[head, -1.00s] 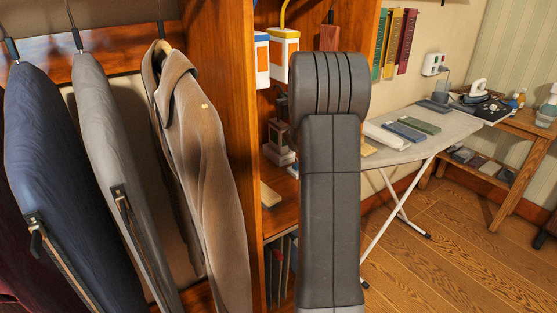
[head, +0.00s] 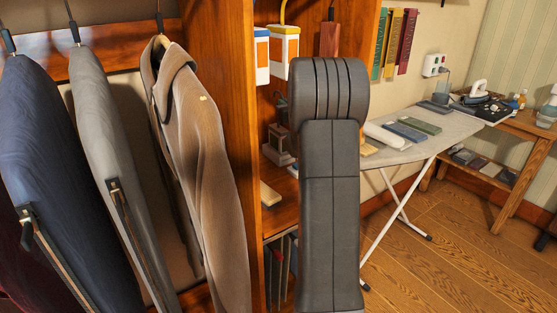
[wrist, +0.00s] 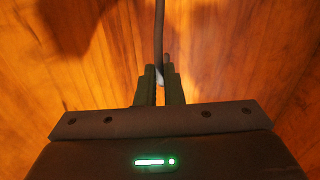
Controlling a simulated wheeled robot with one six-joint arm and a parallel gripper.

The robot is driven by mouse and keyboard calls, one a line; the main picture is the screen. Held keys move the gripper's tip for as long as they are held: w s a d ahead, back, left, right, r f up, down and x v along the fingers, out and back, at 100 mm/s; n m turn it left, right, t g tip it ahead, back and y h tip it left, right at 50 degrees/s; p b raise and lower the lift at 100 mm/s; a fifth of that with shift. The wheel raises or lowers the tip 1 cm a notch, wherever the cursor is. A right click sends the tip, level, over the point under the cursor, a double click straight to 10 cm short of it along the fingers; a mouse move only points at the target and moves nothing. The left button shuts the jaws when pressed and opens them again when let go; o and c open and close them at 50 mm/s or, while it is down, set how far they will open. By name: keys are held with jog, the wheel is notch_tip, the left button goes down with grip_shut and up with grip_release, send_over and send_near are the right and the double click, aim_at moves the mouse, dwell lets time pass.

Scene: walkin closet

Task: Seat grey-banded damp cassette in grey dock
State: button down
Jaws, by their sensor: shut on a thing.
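My gripper (wrist: 159,88) is hidden behind my own arm in the head view. In the wrist view its two dark fingers are closed together on a thin dark upright thing (wrist: 160,35), with a small pale bit showing between the tips. I cannot tell whether this is part of the grey-banded cassette. No grey band shows clearly in either view. A greyish frame-like holder (head: 279,145) stands on the shelf left of my arm, partly hidden; it may be the grey dock.
White cases with an orange band (head: 285,50) and a blue band (head: 262,60) hang in the wooden closet bay. A reddish block (head: 329,38) hangs beside them. Hanging garments (head: 190,150) fill the left.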

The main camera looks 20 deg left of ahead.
jog(key=c, duration=1.5)
grip_release()
jog(key=shift+f, duration=0.1)
jog(key=b+v, duration=0.1)
jog(key=v, duration=1.2)
jog(key=shift+s+d, duration=0.3)
jog(key=x, duration=0.4)
jog(key=p+x, duration=0.1)
jog(key=x, duration=0.4)
jog(key=r+x, duration=0.1)
jog(key=x, duration=0.3)
jog(key=shift+w+a+p, duration=0.3)
